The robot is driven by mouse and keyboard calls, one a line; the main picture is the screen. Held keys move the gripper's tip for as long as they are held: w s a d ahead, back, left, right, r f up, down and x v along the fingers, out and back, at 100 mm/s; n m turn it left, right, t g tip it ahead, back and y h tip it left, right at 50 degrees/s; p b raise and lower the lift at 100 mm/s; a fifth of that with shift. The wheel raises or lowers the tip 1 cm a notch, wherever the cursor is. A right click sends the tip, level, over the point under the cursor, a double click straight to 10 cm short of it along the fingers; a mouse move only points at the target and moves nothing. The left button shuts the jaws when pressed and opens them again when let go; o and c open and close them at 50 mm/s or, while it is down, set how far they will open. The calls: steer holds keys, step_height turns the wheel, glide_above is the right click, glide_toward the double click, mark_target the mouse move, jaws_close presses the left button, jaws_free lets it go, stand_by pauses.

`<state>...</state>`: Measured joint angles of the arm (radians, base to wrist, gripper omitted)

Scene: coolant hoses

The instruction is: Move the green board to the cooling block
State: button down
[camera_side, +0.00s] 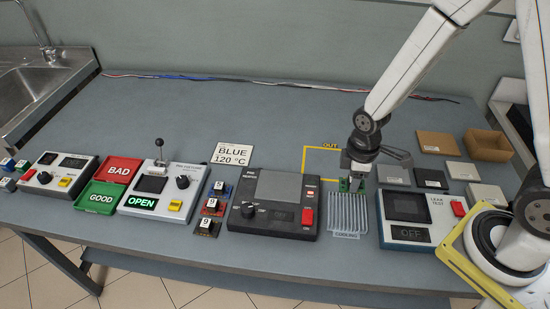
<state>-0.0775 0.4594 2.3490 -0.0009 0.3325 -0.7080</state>
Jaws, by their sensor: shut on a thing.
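The cooling block (348,217) is a light grey finned plate with a "COOLING" label in front of it, right of the middle of the table. My gripper (353,184) points down at the block's back edge and is shut on the green board (344,185). Only small green parts of the board show beside the jaws; the rest is hidden. I cannot tell whether the board touches the block or hangs just above it.
A dark hot-plate unit (272,215) stands close left of the block, and the leak tester (410,218) close right. Several flat pads and a brown tray (488,146) lie at the back right. Small numbered blocks (210,206) sit further left. The back middle of the table is clear.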

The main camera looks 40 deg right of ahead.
steer(key=shift+s, duration=0.45)
steer(key=shift+f, duration=0.1)
glide_above(347, 210)
steer(key=shift+f, duration=2.15)
steer(key=shift+f, duration=1.8)
steer(key=shift+f, duration=0.15)
steer(key=shift+c, duration=1.5)
jaws_free()
